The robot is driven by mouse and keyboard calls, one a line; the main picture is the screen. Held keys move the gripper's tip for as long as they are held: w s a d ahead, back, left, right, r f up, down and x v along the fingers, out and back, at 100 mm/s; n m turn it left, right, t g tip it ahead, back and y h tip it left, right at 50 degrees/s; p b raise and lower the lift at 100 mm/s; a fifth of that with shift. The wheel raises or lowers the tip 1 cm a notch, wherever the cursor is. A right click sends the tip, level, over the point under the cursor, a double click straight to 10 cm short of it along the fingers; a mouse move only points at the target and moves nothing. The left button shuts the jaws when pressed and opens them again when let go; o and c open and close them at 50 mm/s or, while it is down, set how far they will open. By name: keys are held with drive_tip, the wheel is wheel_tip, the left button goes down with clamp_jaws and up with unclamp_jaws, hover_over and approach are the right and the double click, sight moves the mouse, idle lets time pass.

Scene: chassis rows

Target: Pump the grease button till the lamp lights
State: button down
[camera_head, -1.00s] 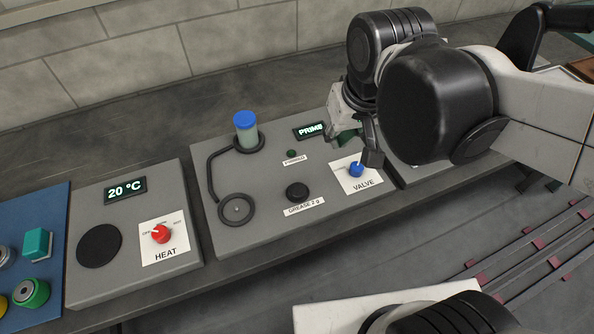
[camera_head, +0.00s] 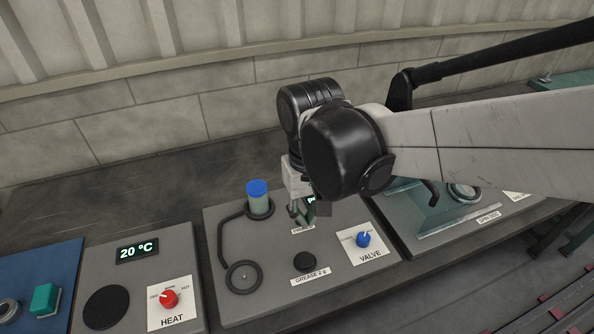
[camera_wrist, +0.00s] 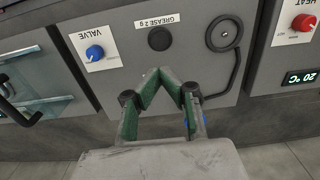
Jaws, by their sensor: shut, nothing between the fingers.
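The black grease button (camera_head: 304,262) sits on the grey panel (camera_head: 245,305) behind the label "GREASE 2 g"; it also shows in the wrist view (camera_wrist: 160,38). My gripper (camera_head: 300,217) is shut and empty, above the panel just behind the button. In the wrist view its green fingers (camera_wrist: 171,77) point toward the button, with a gap in the picture between tips and button. Touching is not visible. The lamp is hidden behind my gripper; only part of its label (camera_head: 303,230) shows. The small display (camera_head: 311,199) is mostly covered.
The blue valve knob (camera_head: 363,239) is right of the button. A blue-capped reservoir (camera_head: 258,199) with a black hose ring (camera_head: 243,277) is at left. Further left is the heat panel with a red knob (camera_head: 170,298) and a 20 °C display (camera_head: 137,249).

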sight(305, 258)
wheel_tip(305, 258, down, 14)
drive_tip(key=b, duration=0.2)
drive_tip(key=shift+b, duration=0.35)
idle(0.3)
drive_tip(key=shift+f, duration=0.1)
drive_tip(key=shift+f+b, duration=0.85)
drive_tip(key=shift+b, duration=0.15)
drive_tip(key=shift+r, duration=0.15)
wheel_tip(305, 258, up, 14)
drive_tip(key=p, duration=0.5)
